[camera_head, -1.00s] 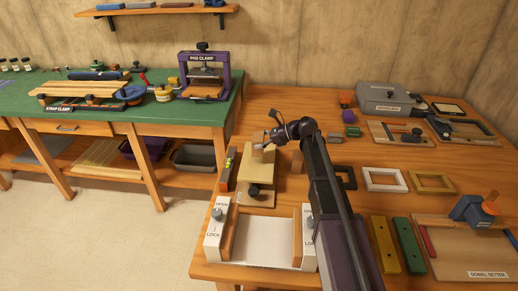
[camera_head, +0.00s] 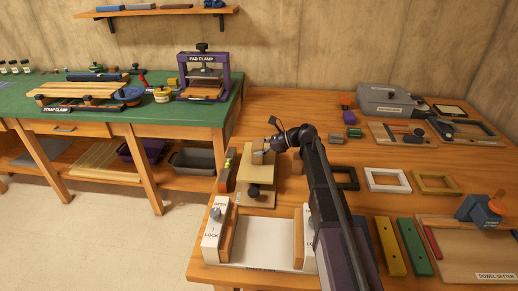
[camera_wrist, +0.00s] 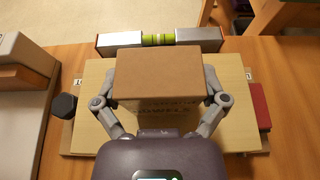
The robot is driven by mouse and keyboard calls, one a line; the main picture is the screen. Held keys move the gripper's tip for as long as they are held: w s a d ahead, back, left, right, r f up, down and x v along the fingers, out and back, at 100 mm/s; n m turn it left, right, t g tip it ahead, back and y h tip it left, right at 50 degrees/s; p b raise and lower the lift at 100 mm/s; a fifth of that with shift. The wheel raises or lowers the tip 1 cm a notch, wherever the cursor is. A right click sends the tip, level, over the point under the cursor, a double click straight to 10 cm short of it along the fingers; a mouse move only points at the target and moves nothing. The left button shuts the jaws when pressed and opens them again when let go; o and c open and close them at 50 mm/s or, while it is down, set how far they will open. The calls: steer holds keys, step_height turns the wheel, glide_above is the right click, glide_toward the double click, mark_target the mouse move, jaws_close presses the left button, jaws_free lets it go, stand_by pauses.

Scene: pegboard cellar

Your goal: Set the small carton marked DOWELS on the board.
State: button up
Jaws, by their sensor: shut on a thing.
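The small brown carton (camera_wrist: 170,75) is between the two fingers of my gripper (camera_wrist: 160,95), which is shut on it. Dark lettering ending in what looks like "OWELS" shows just below its top face, partly hidden by my gripper. The pale wooden board (camera_wrist: 95,135) lies directly under the carton in the wrist view. In the head view my gripper (camera_head: 262,149) holds the carton (camera_head: 257,158) over the far end of the board (camera_head: 262,175). I cannot tell whether the carton touches the board.
A spirit level (camera_wrist: 190,36) lies along the board's far edge. A dark knob (camera_wrist: 64,107) and a red block (camera_wrist: 259,105) flank it. A white OPEN/LOCK fixture (camera_head: 265,250) stands in front. Empty frames (camera_head: 386,180) lie to the right.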

steer(key=shift+f, duration=0.15)
steer(key=o, duration=0.8)
steer(key=shift+o, duration=0.2)
steer(key=shift+r, duration=0.2)
steer(key=shift+d+r+p, duration=0.3)
steer(key=shift+d+p, duration=0.1)
steer(key=shift+d, duration=0.1)
steer(key=p+v, duration=0.4)
steer(key=v, duration=0.7)
steer(key=shift+s+f, duration=0.2)
